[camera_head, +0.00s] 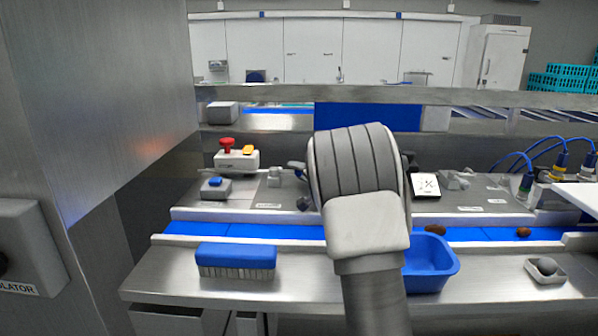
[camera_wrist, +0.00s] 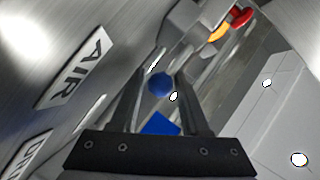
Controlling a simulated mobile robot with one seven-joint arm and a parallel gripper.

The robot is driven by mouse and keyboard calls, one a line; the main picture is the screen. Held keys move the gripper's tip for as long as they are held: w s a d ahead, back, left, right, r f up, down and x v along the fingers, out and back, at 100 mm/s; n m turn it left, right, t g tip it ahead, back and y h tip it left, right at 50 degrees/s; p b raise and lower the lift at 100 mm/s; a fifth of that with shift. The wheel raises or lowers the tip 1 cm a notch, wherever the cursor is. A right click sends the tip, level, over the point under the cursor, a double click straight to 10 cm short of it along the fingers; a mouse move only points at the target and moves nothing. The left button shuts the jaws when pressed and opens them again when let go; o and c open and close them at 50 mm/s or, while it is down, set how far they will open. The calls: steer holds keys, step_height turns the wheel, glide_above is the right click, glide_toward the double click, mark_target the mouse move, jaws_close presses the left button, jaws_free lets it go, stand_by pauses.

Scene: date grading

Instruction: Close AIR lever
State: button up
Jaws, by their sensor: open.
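My gripper (camera_wrist: 162,76) shows in the wrist view with its two dark fingers apart. A round blue knob (camera_wrist: 159,86), which looks like a lever end, appears between the fingertips. I cannot tell whether the fingers touch it or how far beyond them it is. The AIR label (camera_wrist: 77,72) is on a metal surface to the left of the fingers. In the head view my arm hides the gripper.
A red stop button (camera_head: 227,144) sits on a pale box at the left. A grey box with a blue button (camera_head: 215,182) stands before it. A blue brush (camera_head: 236,256) and blue tray (camera_head: 431,263) are on the front ledge. Dates (camera_head: 523,232) lie on the blue belt.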

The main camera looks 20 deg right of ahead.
jaws_close()
stand_by(1.4)
